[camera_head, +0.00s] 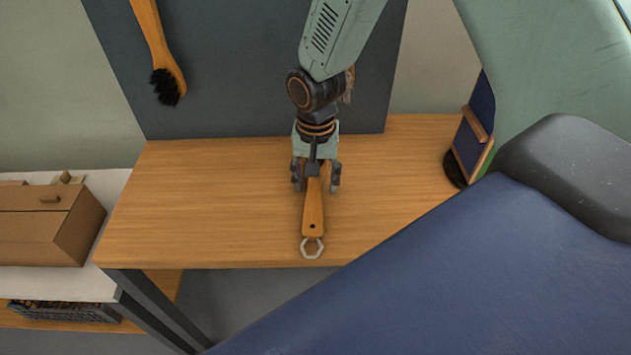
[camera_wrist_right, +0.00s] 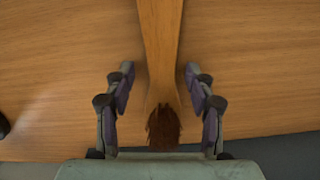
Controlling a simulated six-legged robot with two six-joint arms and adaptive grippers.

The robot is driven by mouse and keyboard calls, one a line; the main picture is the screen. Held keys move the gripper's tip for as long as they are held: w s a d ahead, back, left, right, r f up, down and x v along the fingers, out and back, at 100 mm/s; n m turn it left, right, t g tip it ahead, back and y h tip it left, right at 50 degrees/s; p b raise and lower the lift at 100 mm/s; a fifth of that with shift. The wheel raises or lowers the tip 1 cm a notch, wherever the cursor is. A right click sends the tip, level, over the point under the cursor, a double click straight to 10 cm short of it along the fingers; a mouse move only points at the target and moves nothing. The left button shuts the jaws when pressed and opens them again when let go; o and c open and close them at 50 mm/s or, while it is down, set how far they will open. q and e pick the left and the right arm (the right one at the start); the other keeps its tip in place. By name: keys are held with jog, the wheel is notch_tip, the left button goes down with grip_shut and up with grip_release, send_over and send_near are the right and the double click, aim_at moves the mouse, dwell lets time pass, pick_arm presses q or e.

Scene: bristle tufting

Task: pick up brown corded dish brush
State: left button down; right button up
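The brown corded dish brush (camera_head: 313,212) lies on the wooden table, its wooden handle toward the front and a hexagonal ring at the handle's end. In the right wrist view its handle (camera_wrist_right: 158,35) runs up the middle and its brown bristle tuft (camera_wrist_right: 163,128) shows near the palm. My right gripper (camera_head: 316,184) is above the brush. In the wrist view the gripper (camera_wrist_right: 158,72) is open, with one finger on each side of the handle and gaps between. In the head view the gripper hides the bristle end. My left gripper is not in view.
The wooden table (camera_head: 200,210) is clear around the brush. A black-bristled brush (camera_head: 160,50) hangs on the grey back panel (camera_head: 240,80). A dark blue object with a wooden strip (camera_head: 473,130) stands at the table's right. A cardboard box (camera_head: 45,225) sits at the left.

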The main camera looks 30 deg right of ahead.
jog(key=shift+a+r, duration=0.1)
jog(key=c, duration=0.4)
grip_shut()
